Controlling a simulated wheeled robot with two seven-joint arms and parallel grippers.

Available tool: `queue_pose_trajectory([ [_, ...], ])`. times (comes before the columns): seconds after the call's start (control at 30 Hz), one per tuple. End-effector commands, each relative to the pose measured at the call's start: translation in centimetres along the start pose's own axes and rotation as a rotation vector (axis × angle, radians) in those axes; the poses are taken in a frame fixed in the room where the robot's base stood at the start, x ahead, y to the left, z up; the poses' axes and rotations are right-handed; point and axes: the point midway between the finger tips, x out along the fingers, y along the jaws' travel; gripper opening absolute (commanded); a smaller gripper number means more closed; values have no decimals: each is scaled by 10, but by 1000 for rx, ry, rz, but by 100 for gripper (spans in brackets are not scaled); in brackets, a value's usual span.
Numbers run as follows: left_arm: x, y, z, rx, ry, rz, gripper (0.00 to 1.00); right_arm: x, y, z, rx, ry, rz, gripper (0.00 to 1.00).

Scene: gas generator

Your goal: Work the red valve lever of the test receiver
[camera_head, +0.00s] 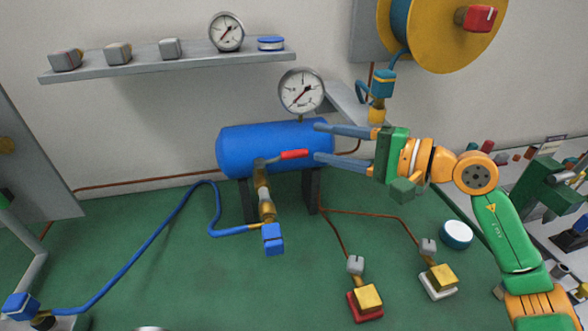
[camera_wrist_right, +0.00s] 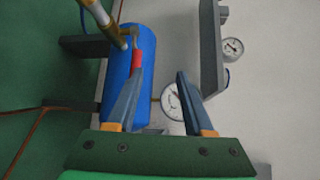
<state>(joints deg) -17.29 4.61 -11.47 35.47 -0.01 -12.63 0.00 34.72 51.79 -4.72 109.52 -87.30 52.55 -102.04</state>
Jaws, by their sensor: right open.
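The test receiver is a blue horizontal tank (camera_head: 240,150) on dark legs, also in the right wrist view (camera_wrist_right: 119,60). Its red valve lever (camera_head: 294,154) sticks out to the right from a brass valve at the tank's front; its red grip also shows in the right wrist view (camera_wrist_right: 137,60). My right gripper (camera_head: 317,143) is open, its two blue-grey fingers pointing left at the tank's right end. The lever tip lies close to the fingers in the head view; I cannot tell whether they touch. In the right wrist view the gripper (camera_wrist_right: 158,88) looks empty. My left gripper is not seen.
A round gauge (camera_head: 301,91) stands on top of the tank, near the upper finger. A blue hose (camera_head: 150,247) runs from the lower left to a blue connector (camera_head: 272,239) below the valve. A shelf (camera_head: 180,62) and a yellow reel (camera_head: 440,30) are above.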

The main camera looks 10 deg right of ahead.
Motion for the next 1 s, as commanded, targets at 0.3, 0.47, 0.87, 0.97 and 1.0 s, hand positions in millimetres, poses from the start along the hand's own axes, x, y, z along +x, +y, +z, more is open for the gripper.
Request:
queue_pose_trajectory([
  [0.3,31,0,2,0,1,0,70,14,36,-5,4,-1,-3,52],
  [0.47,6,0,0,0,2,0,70,46,30,-4,6,-3,-3,52],
  [0.87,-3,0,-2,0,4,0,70,77,39,-5,-1,0,0,52],
  [0.97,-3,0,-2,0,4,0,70,77,39,-5,-1,0,0,39],
  [1.0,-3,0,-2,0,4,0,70,77,39,-5,0,0,0,28],
])
